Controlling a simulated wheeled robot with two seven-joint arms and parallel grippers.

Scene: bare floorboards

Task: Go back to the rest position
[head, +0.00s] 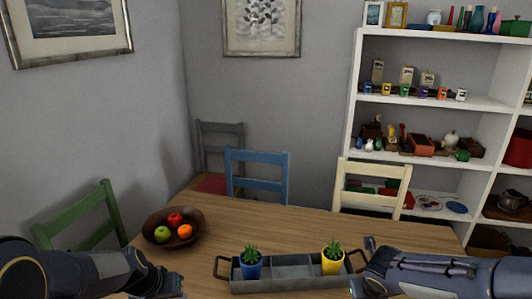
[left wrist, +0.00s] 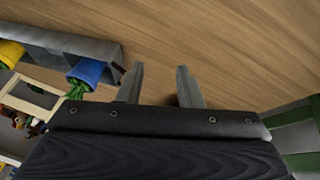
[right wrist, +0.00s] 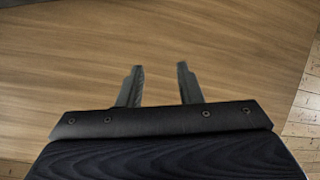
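My left gripper (left wrist: 160,85) is open, with nothing between its fingers. In the head view it shows at the lower left, in front of the fruit bowl and left of the tray. My right gripper (right wrist: 157,85) is open and empty over bare wood. In the head view the right arm comes in at the lower right, beside the tray's right end. The grey tray (head: 290,286) on the table holds a blue pot (head: 250,270) at its left and a yellow pot (head: 331,266) at its right, each with a green plant.
The wooden table (head: 290,225) carries a brown bowl (head: 187,218) of fruit. Green (head: 88,207), blue (head: 258,181) and cream (head: 372,187) chairs stand around it. A white shelf unit (head: 430,100) with many small items stands behind at right. The table between bowl and tray is clear.

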